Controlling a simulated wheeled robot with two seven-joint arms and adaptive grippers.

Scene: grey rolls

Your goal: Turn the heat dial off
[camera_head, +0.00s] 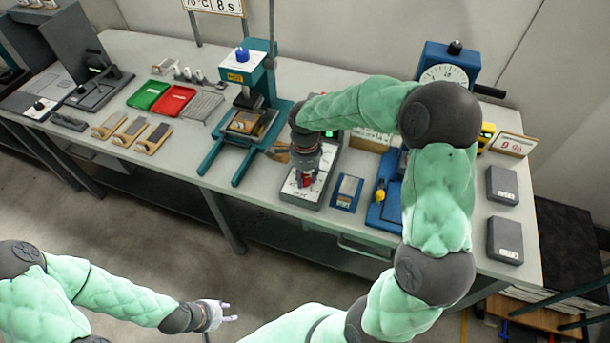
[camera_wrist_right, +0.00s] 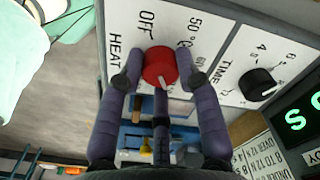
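The heat dial is a red round knob (camera_wrist_right: 158,66) with a white pointer on a white panel, seen in the right wrist view. HEAT and OFF are printed to its left and upper left, and 50°C to its upper right. The pointer aims down and slightly right, away from OFF. My right gripper (camera_wrist_right: 160,66) has its dark purple fingers on both sides of the knob; whether they press on it is unclear. In the head view my right gripper (camera_head: 306,179) is over the control box (camera_head: 292,190). My left gripper (camera_head: 225,311) is open and empty, away from the table.
A black time knob (camera_wrist_right: 258,83) and a green-lit display (camera_wrist_right: 298,121) sit right of the heat dial. A teal press (camera_head: 246,85) stands left of the control box. A small blue tray (camera_head: 347,193) and a blue fixture (camera_head: 383,212) lie to its right.

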